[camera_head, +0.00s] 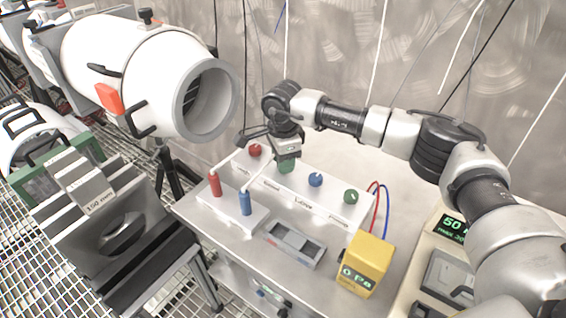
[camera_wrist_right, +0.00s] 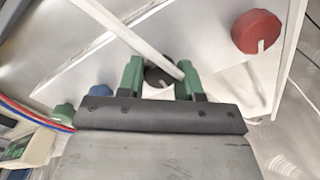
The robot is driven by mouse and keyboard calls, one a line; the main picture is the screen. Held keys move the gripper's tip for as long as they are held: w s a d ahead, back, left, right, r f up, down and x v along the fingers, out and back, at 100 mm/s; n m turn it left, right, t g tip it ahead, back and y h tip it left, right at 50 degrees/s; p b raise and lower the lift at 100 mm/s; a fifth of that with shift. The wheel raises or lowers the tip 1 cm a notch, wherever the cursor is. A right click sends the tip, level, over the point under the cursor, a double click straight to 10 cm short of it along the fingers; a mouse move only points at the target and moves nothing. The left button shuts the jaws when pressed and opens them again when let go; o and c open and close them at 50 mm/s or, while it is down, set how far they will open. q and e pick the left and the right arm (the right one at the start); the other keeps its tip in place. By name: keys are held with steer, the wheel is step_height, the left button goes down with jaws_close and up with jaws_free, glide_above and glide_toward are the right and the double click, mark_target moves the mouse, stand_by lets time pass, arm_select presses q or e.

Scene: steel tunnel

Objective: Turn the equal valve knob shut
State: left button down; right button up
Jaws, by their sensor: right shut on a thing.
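The valve panel (camera_head: 325,205) is a white sloped box on the steel bench, with a row of knobs and small labels. The equal valve knob is the second from the left; it looks black in the right wrist view (camera_wrist_right: 157,77). My right gripper (camera_head: 287,166) reaches down over it and hides most of it in the head view. Its green fingers (camera_wrist_right: 161,80) stand on either side of the knob and are shut on it. My left gripper is not in view.
A red knob (camera_head: 255,150) is left of the gripper; blue (camera_head: 315,180) and green (camera_head: 351,197) knobs are right. Red (camera_head: 215,184) and blue (camera_head: 245,203) cylinders stand in front. A yellow gauge (camera_head: 364,264) reads 0 Pa. A white chamber (camera_head: 130,65) stands left.

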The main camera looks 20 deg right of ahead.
steer(key=shift+r, duration=0.1)
stand_by(0.5)
steer(key=o, duration=0.9)
step_height(320, 180, up, 11)
steer(key=shift+f+b, duration=0.1)
steer(key=shift+b, duration=0.25)
